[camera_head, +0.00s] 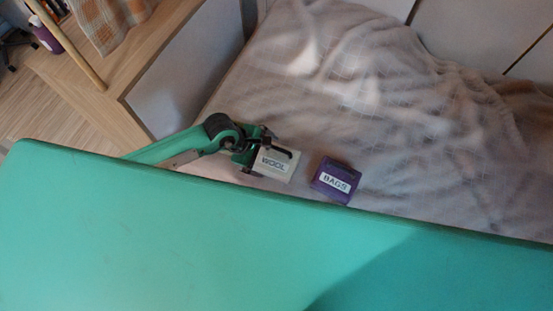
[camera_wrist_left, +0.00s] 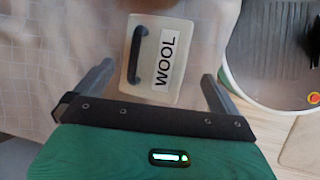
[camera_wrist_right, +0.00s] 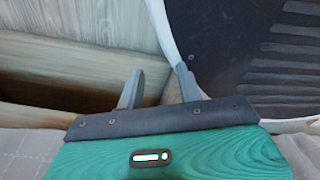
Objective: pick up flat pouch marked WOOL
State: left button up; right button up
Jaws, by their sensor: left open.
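The WOOL pouch (camera_head: 275,165) is flat and pale, with a white label. It lies on the bed's blanket, and a dark strap or handle shows on it in the left wrist view (camera_wrist_left: 143,80). My left gripper (camera_head: 268,152) is over the pouch's upper left side in the head view. In the left wrist view its fingers (camera_wrist_left: 158,72) are wide apart, with the pouch ahead of and partly between them, not clasped. My right gripper (camera_wrist_right: 159,70) shows only in the right wrist view. Its fingers are partly apart with nothing between them.
A purple BAGS pouch (camera_head: 336,180) lies just right of the WOOL pouch. The crumpled beige blanket (camera_head: 330,110) spreads behind both. A wooden bed frame (camera_head: 115,105) stands at the left. My own green body hides the near area.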

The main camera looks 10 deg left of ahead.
aim_at(278, 162)
pick_arm(q)
jog(key=shift+x, duration=0.95)
jog(key=shift+p+x, duration=0.45)
jog(key=shift+x, duration=1.75)
jog(key=shift+s+a, duration=0.1)
jog(key=shift+s, duration=0.05)
jog(key=c, duration=0.9)
jog(key=shift+o, duration=0.2)
jog(key=shift+r, duration=0.15)
pick_arm(e)
jog(key=shift+s+r, duration=0.15)
jog(key=shift+s, duration=0.2)
